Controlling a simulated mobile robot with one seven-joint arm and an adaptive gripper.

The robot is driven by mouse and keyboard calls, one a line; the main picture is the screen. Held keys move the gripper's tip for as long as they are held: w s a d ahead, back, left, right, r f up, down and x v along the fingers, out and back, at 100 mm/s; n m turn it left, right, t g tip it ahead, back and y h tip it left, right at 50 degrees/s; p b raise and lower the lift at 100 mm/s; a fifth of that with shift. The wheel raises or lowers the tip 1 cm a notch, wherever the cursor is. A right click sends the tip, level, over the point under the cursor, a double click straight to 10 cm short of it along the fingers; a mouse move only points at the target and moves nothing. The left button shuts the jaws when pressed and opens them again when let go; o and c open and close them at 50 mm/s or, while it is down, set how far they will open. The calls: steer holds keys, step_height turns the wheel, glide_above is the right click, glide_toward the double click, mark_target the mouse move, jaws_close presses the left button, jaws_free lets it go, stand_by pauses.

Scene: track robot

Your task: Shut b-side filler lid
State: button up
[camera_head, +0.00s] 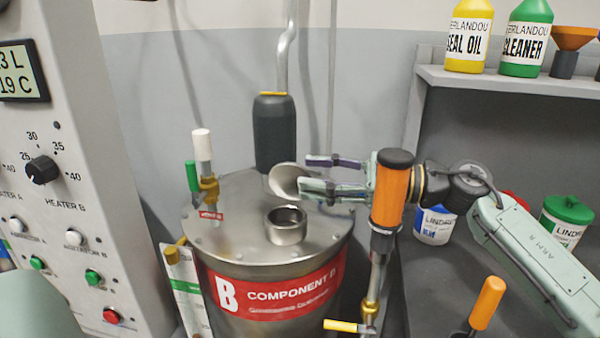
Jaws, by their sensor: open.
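The b-side tank (272,275) is a steel drum with a red "B COMPONENT B" label. On its top is the round filler neck (287,226), and its mouth is uncovered. The filler lid (288,178) is a shiny round metal cap standing tilted up behind the neck. My gripper (305,174) comes in from the right, with its two fingers apart. The nearer finger is at the lid's right edge in the picture; I cannot tell whether it touches. The farther finger is behind and above it. The lid's hinge is not clearly visible.
A dark cylinder (275,135) with a pipe rises behind the lid. A valve with a white top (202,145) stands at the tank's left. An orange-handled part (391,190) stands in front of my wrist. A control cabinet (70,170) is at left, a shelf (510,84) with bottles at right.

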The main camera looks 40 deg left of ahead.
steer(key=v, duration=0.8)
